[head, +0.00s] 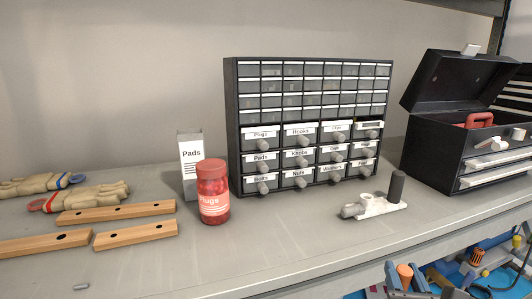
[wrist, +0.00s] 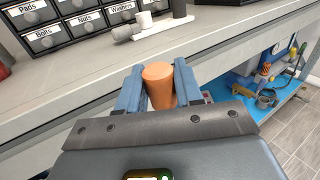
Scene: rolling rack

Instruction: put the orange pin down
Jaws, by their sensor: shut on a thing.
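My gripper (head: 405,280) is at the lower right of the head view, in front of the shelf's front edge. It is shut on the orange pin (head: 404,270), whose rounded top stands up between the two blue fingers. In the wrist view the orange pin (wrist: 159,86) sits between the fingertips of my gripper (wrist: 160,92), with the shelf edge beyond it. The pin's lower part is hidden by the gripper body.
A white holder (head: 378,208) with a dark upright cylinder (head: 397,187) and a grey piece (head: 352,211) stands on the shelf (head: 290,250). Behind are a drawer cabinet (head: 232,130) and an open black toolbox (head: 425,150). A red jar (head: 213,195) stands left. The shelf's front middle is clear.

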